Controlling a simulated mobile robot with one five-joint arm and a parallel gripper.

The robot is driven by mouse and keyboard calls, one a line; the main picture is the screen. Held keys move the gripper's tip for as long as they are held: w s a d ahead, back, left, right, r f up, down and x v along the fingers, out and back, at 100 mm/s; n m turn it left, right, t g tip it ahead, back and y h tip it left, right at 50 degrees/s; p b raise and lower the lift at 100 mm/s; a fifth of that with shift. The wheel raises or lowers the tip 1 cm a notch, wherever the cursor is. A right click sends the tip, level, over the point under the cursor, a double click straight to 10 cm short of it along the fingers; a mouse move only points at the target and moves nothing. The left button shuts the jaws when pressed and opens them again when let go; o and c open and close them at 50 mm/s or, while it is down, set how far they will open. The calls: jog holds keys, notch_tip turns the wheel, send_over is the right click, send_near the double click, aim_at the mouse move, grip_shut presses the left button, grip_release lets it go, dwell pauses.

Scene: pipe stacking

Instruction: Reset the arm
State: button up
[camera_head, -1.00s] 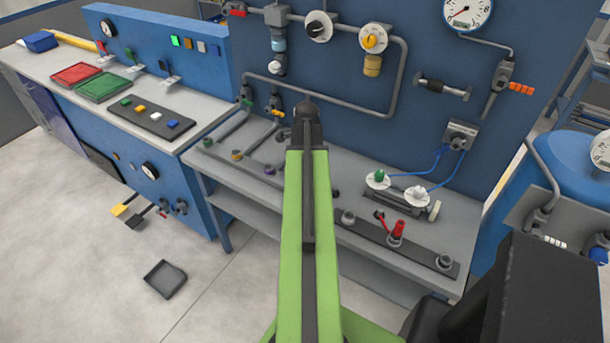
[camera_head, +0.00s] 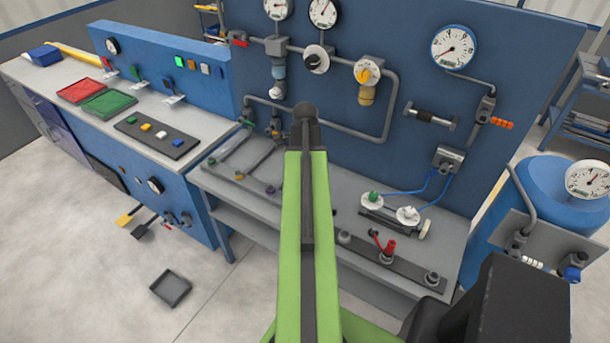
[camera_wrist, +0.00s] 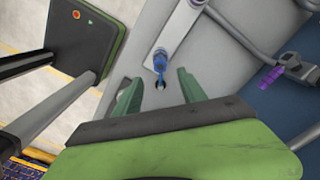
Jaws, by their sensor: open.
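My green arm (camera_head: 306,230) rises in the middle of the head view, with a dark joint at its top. My gripper (camera_wrist: 157,95) shows in the wrist view, with two green fingers spread apart. Nothing is held between them. A small blue part (camera_wrist: 160,62) stands beyond the fingertips, near a round dark hole in a grey surface. I cannot tell its exact distance from the fingers. In the head view the gripper is hidden behind the arm.
A blue panel (camera_head: 340,60) with gauges and pipes stands behind a grey bench (camera_head: 230,205). Left is a counter with a red tray (camera_head: 80,90) and green tray (camera_head: 108,102). A blue tank (camera_head: 560,185) stands right. A small dark tray (camera_head: 170,288) lies on open floor.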

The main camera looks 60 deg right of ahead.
notch_tip(320, 180, up, 7)
jog(key=p, duration=0.5)
jog(key=w+a+f+n+b, duration=0.3)
jog(key=w+a, duration=0.7)
jog(key=a, duration=0.2)
jog(key=w+a+f+n+b, duration=0.3)
jog(key=w+a+n, duration=0.1)
jog(key=w+a, duration=0.7)
jog(key=a+f+n+b, duration=0.2)
jog(key=a+n, duration=0.8)
jog(key=a, duration=0.3)
jog(key=a+f+n+b, duration=0.2)
jog(key=a+n, duration=0.8)
jog(key=a, duration=0.4)
jog(key=shift+w+a, duration=0.3)
jog(key=shift+w, duration=0.1)
